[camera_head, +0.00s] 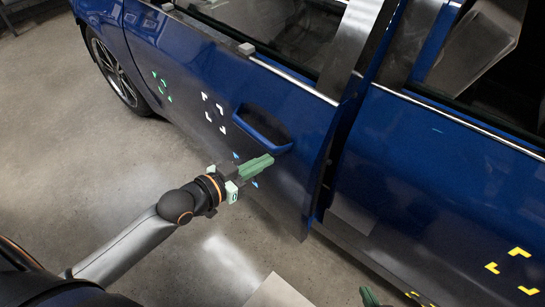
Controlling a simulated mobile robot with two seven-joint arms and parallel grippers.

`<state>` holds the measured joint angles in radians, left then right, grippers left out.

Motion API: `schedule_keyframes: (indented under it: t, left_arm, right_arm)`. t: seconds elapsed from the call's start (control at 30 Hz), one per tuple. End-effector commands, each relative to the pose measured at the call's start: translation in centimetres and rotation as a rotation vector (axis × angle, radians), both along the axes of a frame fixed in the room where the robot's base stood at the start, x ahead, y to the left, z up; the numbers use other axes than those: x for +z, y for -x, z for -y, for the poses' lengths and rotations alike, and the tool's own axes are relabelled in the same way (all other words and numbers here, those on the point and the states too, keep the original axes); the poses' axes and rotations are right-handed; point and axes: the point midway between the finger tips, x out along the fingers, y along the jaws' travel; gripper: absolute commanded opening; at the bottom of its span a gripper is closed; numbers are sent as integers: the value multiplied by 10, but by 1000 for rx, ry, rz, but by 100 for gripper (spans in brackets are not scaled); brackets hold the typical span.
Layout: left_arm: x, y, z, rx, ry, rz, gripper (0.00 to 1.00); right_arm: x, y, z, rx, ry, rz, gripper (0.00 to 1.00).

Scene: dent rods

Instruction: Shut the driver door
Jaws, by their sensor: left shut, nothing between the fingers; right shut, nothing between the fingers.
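The blue driver door (190,70) fills the upper left of the head view. Its rear edge stands a little out from the body beside it, with a dark gap (325,185) between, so it looks ajar. The door handle (262,130) is a blue loop near that rear edge. My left gripper (262,165) has green fingers, shut and empty, just below the handle in the picture and close to the door's outer face. I cannot tell whether it touches the door. Only a green tip of my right gripper (369,296) shows at the bottom edge, below the rear door.
The blue rear door (440,180) is at the right, with yellow corner marks (515,268). White (213,112) and green (161,86) marks are on the driver door. A front wheel (112,70) is at upper left. The concrete floor (75,165) is clear at left.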

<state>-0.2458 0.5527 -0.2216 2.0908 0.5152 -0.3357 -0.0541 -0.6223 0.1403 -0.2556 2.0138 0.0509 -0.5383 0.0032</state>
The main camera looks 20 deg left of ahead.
Motion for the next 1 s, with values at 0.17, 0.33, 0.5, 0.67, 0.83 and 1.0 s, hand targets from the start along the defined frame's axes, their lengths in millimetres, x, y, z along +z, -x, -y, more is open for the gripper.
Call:
schedule_keyframes:
  t: [0.17,0.33,0.5,0.67,0.83,1.0]
  left_arm:
    - [-5,-20,9,1,1,2,0]
    - [-8,-29,14,0,0,-1,0]
    - [-9,-31,15,0,-2,-1,0]
    - [-9,-31,15,0,-1,-2,0]
    - [-10,-38,15,14,0,2,0]
    - [-13,-71,20,68,1,10,0]
  right_arm:
    - [-5,4,0,-1,0,-5,0]
    - [-6,6,1,-1,0,-8,0]
    - [-5,6,1,-1,1,-7,0]
    - [-5,5,2,-2,3,-7,0]
    - [-5,5,3,-2,4,-5,0]
    - [-6,4,3,-1,4,-3,0]
